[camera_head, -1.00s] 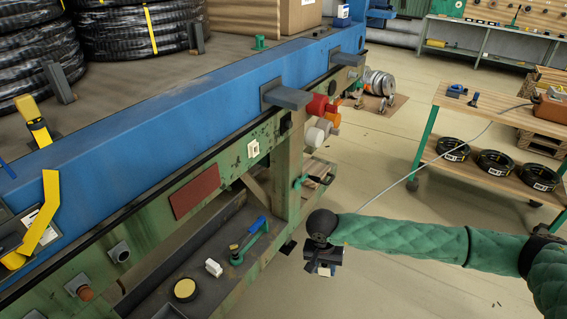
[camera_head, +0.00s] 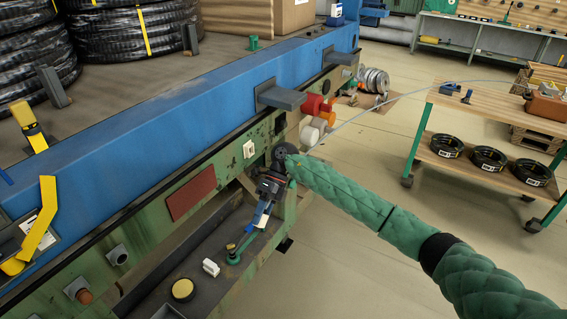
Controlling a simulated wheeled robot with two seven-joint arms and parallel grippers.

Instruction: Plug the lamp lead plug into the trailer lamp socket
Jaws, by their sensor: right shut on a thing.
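My right gripper (camera_head: 268,192) is in front of the green side of the trailer, over the dark lower tray. It points down and is shut, with the lamp lead plug mostly hidden in its dark jaws. A thin pale lead (camera_head: 385,104) runs from the orange box on the cart to the wrist of my right arm. A trailer lamp socket cannot be told for certain; square grey fittings (camera_head: 118,255) with round openings sit on the green side at the lower left.
A blue rail (camera_head: 170,122) with a grey bracket runs along the trailer. Red and white round parts (camera_head: 312,131) stick out beyond my wrist. A green valve (camera_head: 233,255), a white block (camera_head: 211,267) and a yellow-topped cup (camera_head: 184,289) are in the tray. A wooden cart (camera_head: 485,111) stands right.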

